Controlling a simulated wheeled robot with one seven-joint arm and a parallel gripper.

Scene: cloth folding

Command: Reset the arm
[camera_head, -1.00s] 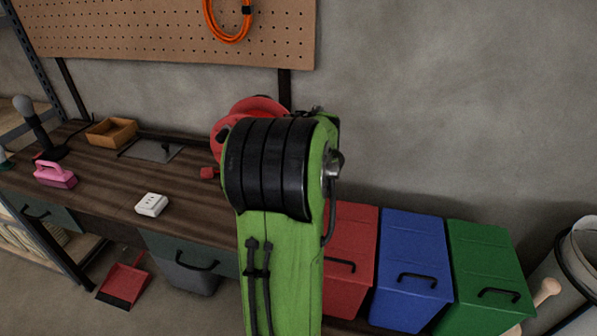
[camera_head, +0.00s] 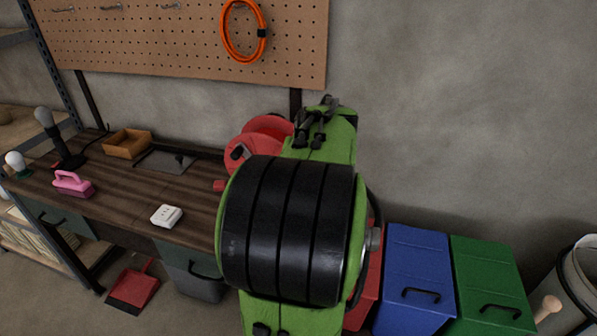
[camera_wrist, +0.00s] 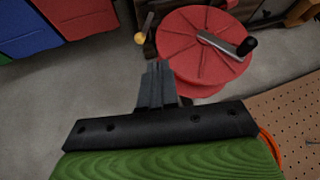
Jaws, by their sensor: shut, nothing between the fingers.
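My green arm, with a thick black joint, fills the middle of the head view in front of the workbench (camera_head: 110,205). My gripper is hidden in the head view. In the wrist view my gripper (camera_wrist: 157,72) shows its dark fingers together, shut and empty. It appears beside the red reel (camera_wrist: 203,50) in that picture; the distance between them is unclear. The red reel also shows partly behind my arm in the head view (camera_head: 262,135). No cloth is in view.
The bench holds a pink brush (camera_head: 73,185), a white socket block (camera_head: 166,216) and a wooden box (camera_head: 127,143). Blue (camera_head: 414,265) and green (camera_head: 488,280) bins stand right of my arm, with a red bin partly hidden. A pegboard (camera_head: 180,45) hangs above.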

